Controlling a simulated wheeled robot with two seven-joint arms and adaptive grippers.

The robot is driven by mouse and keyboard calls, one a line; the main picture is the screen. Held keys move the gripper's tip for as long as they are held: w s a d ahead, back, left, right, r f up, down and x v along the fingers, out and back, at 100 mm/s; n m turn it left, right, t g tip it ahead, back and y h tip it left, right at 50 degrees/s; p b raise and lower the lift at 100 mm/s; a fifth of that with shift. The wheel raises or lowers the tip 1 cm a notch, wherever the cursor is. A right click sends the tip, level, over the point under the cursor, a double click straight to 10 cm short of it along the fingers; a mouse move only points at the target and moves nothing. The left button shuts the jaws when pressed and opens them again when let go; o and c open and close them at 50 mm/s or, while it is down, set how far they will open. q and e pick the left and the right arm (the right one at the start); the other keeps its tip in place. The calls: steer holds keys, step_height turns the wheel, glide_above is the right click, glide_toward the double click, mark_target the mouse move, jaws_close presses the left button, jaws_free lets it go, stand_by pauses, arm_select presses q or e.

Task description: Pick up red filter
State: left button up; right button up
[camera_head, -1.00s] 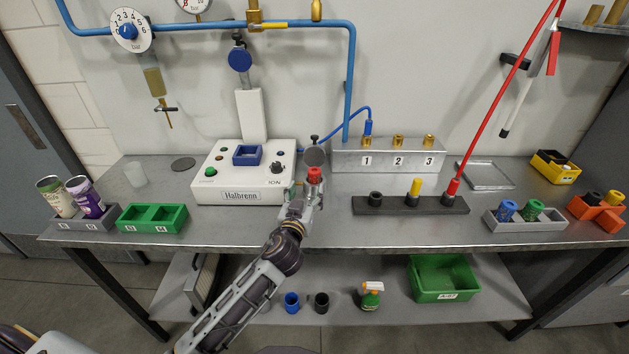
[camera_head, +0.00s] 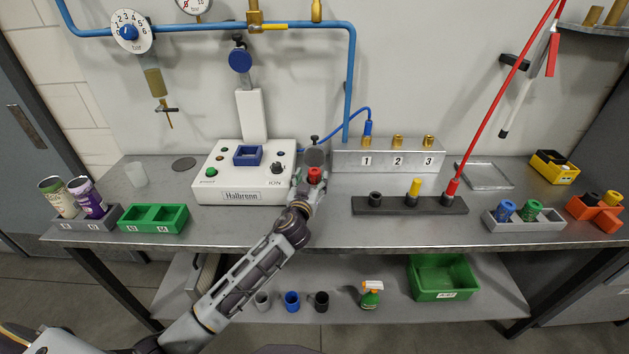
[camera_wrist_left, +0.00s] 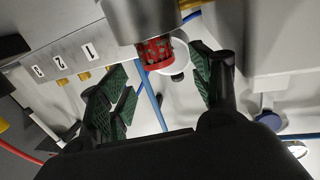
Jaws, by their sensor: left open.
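The red filter (camera_head: 314,175) sits at the end of a grey metal cylinder (camera_head: 315,157), right of the white Halbrenn machine. In the left wrist view the filter (camera_wrist_left: 158,50) is a perforated red ring against the cylinder (camera_wrist_left: 140,18), with a white round piece beside it. My left gripper (camera_head: 309,183) is at the filter in the head view. In the left wrist view its green-padded fingers (camera_wrist_left: 160,82) are spread apart, with the filter in line with the gap between them, towards the top. I cannot tell whether a finger touches it. My right gripper is not in view.
The Halbrenn machine (camera_head: 245,172) stands close on the left. A numbered block (camera_head: 387,160) with brass fittings is behind right, and a black holder (camera_head: 410,205) is to the right. A green tray (camera_head: 153,218) stands left. The front middle of the table is clear.

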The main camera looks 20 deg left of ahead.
mark_target(313, 175)
arm_select(q)
steer(key=shift+w, duration=0.95)
steer(key=shift+w+a+f+p, duration=0.15)
steer(key=shift+w+p, duration=0.3)
steer(key=shift+w, duration=0.55)
steer(key=shift+w+f, duration=0.1)
steer(key=shift+w, duration=0.6)
steer(key=shift+c, duration=0.8)
steer(key=c, duration=1)
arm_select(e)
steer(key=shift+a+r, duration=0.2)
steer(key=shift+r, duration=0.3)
